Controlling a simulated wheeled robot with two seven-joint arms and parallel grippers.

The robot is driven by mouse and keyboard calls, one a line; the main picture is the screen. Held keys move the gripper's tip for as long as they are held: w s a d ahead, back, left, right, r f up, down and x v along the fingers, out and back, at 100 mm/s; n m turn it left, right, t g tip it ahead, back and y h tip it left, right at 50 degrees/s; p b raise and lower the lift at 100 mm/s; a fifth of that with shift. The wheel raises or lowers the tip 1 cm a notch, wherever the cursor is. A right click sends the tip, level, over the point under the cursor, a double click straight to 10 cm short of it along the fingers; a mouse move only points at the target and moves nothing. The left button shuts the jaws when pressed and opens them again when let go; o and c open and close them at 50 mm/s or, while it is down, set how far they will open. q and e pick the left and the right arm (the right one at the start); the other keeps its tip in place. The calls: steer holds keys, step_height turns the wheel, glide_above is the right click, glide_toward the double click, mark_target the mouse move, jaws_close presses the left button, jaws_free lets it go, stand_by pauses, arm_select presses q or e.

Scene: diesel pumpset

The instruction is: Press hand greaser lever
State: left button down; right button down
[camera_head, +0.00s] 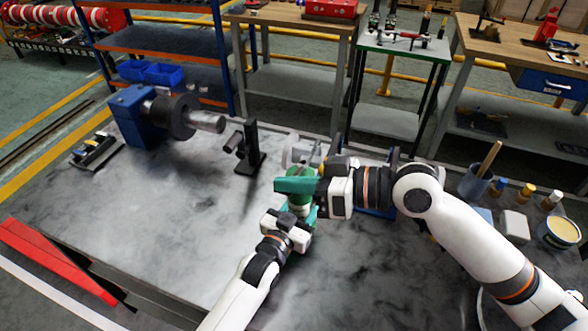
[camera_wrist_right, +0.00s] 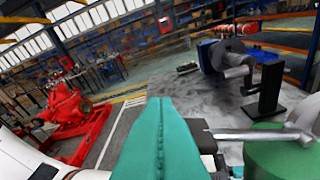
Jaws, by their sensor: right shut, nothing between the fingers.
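The hand greaser (camera_wrist_right: 285,155) shows in the right wrist view as a green cylinder at the lower right, cut by the frame edge. A grey rod, which looks like its lever (camera_wrist_right: 255,134), runs left from its metal top. In the head view the green greaser body (camera_head: 300,199) stands mid-bench, partly hidden by my grippers. My right gripper (camera_head: 280,186), with teal fingers, is shut and empty beside the greaser's top. Its shut fingers (camera_wrist_right: 160,135) fill the lower middle of the wrist view. My left gripper (camera_head: 303,213) is at the greaser's lower body; its fingers are mostly hidden.
A blue motor with a grey shaft (camera_head: 206,122) and a black stand (camera_head: 251,150) are left of the greaser on the grey bench (camera_head: 150,215). A cup (camera_head: 474,184), small bottles and a yellow tub (camera_head: 560,230) stand at right. The front left bench is clear.

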step_height(320, 180, down, 7)
steer(key=s+n+t+h, duration=0.1)
steer(key=n, duration=0.4)
steer(key=shift+s+a+f+n+t, duration=0.2)
steer(key=shift+s+n+t, duration=0.1)
steer(key=shift+s+t, duration=0.1)
steer(key=shift+w+f, duration=0.1)
steer(key=s+d+r, duration=0.4)
steer(key=d+r, duration=0.2)
steer(key=d, duration=0.2)
steer(key=shift+s+d+r, duration=0.35)
stand_by(0.9)
